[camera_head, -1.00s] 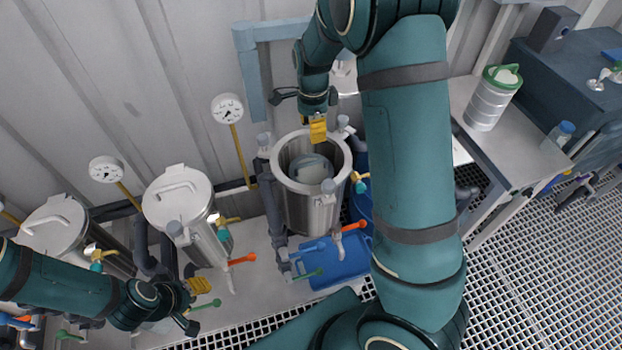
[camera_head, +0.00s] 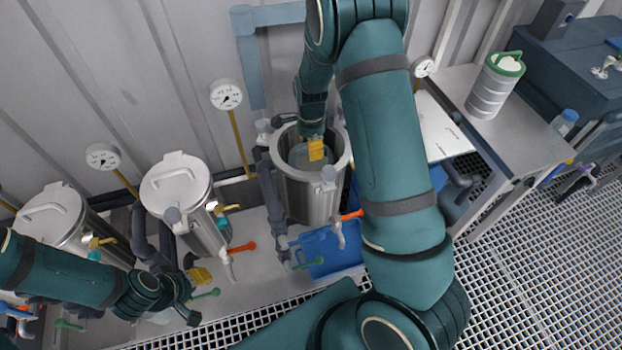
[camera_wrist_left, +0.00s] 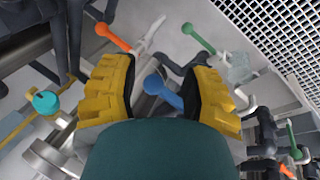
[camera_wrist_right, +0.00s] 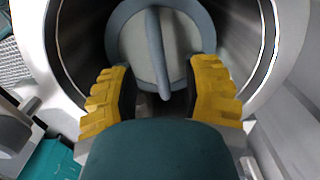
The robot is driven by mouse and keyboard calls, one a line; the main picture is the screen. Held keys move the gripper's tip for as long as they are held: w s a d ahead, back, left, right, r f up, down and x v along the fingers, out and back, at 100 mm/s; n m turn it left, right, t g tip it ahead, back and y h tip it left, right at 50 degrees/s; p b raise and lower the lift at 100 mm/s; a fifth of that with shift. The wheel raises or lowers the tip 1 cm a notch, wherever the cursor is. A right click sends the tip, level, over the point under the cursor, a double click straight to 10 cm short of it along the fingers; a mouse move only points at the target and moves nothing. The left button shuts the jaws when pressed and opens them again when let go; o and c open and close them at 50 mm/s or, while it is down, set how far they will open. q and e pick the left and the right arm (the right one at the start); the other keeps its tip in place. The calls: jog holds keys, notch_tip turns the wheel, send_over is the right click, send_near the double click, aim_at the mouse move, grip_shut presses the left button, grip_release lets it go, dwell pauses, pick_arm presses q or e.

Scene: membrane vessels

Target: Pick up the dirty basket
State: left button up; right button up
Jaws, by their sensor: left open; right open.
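The basket (camera_head: 308,158) sits inside the open steel vessel (camera_head: 308,195), with a grey-white top and a blue-grey rim. In the right wrist view the basket top (camera_wrist_right: 135,48) is crossed by a blue-grey bar handle (camera_wrist_right: 157,55). My right gripper (camera_head: 316,148) is at the vessel mouth over the basket. Its open fingers (camera_wrist_right: 162,95) stand on either side of the handle's near end, with a gap to each. I cannot tell the basket's dirt. My left gripper (camera_head: 194,285) is open and empty, low in front of the closed vessels; its fingers show in the left wrist view (camera_wrist_left: 163,90).
Two lidded vessels (camera_head: 176,180) with gauges and valves stand to the left. A blue tray (camera_head: 335,250) lies below the open vessel. A grey container with a green rim (camera_head: 495,88) stands on the right table (camera_head: 480,135), near a white board (camera_head: 440,130) and a bottle (camera_head: 563,122).

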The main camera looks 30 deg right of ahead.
notch_tip(320, 180, down, 2)
jog(key=shift+f, duration=0.1)
grip_shut()
jog(key=shift+r, duration=0.2)
